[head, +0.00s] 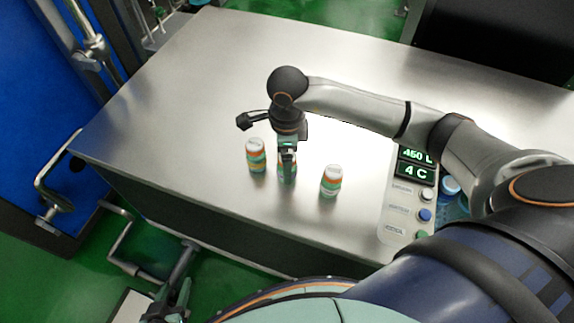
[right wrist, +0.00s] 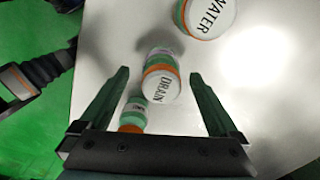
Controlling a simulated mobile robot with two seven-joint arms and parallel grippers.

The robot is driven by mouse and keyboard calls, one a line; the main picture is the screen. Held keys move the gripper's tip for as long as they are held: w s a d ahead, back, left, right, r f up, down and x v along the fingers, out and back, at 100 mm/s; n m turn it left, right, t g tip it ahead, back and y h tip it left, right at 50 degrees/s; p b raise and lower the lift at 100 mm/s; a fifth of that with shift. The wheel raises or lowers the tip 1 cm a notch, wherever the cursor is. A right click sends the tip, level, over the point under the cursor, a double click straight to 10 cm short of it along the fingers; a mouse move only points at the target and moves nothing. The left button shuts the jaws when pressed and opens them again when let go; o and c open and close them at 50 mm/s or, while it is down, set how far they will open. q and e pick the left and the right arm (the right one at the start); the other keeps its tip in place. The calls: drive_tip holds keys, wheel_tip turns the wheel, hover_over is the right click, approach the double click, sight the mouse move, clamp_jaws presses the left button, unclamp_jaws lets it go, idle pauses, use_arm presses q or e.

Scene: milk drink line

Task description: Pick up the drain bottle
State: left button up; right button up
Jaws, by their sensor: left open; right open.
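The drain bottle (right wrist: 162,84), with a white cap lettered DRAIN and green and orange bands, lies between the finger lines of my right gripper (right wrist: 158,75) in the right wrist view. The fingers are open on either side, not closed on it. In the head view the right gripper (head: 288,151) points down over the middle bottle (head: 287,174), partly hiding it. My left gripper (head: 178,298) is at the lower left, off the table and away from the bottles, open and empty.
A WATER bottle (right wrist: 208,17) and a third bottle (right wrist: 131,116) flank the drain bottle. In the head view these neighbours stand left (head: 256,156) and right (head: 331,181). A control panel (head: 408,195) reading 450 L and 4 C is farther right. The steel table (head: 180,90) is clear at left.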

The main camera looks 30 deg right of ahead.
wheel_tip(320, 180, down, 4)
drive_tip(key=shift+r, duration=0.1)
drive_tip(key=shift+w, duration=0.1)
clamp_jaws()
idle(0.7)
